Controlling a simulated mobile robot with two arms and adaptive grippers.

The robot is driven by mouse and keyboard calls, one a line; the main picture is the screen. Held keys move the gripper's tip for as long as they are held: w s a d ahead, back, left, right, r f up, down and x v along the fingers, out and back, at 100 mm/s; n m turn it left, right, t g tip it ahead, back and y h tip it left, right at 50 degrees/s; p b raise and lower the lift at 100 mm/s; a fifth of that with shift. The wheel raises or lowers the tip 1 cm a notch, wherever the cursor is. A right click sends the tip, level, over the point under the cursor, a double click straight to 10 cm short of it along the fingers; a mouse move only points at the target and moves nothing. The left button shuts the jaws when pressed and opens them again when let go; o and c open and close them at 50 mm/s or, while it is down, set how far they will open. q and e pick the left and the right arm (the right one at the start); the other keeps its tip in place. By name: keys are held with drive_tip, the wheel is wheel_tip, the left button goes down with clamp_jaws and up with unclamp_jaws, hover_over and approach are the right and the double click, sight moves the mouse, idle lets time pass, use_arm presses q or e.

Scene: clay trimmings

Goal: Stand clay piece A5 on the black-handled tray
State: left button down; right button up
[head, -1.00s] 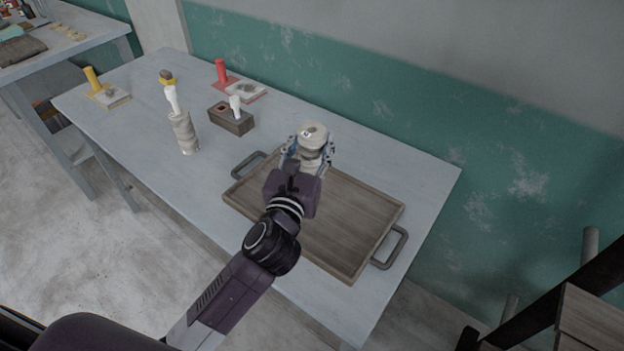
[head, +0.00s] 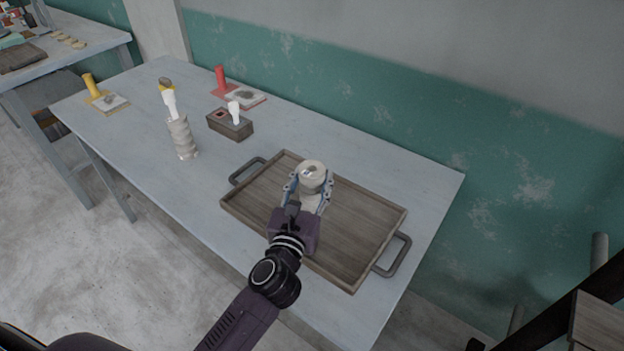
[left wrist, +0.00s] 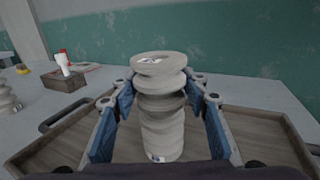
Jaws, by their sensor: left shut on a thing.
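A pale grey, ribbed clay piece (head: 312,174) is upright in my left gripper (head: 307,196), whose fingers are shut on its two sides. It also shows in the left wrist view (left wrist: 160,115), with a small printed label on its top; I cannot read the label. The brown wooden tray (head: 360,217) with dark handles lies on the table, and the piece is over its middle-left part. I cannot tell whether the piece's base touches the tray. My right gripper is not in view.
A similar ribbed column (head: 181,138) stands on the table (head: 130,150) left of the tray. Behind are a brown box (head: 229,126) with a white knob, a red-handled tool (head: 221,80) and a yellow-handled tool (head: 92,87). The rest of the tray surface is clear.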

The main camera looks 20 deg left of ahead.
use_arm(q)
drive_tip(key=c, duration=1.1)
unclamp_jaws()
drive_tip(key=shift+f, duration=0.15)
drive_tip(key=shift+c, duration=0.2)
drive_tip(key=shift+s, duration=0.15)
drive_tip(key=s+b, duration=0.2)
drive_tip(key=s, duration=0.9)
drive_tip(key=shift+s+d+r, duration=0.2)
drive_tip(key=shift+s+d, duration=0.05)
drive_tip(key=shift+s, duration=0.15)
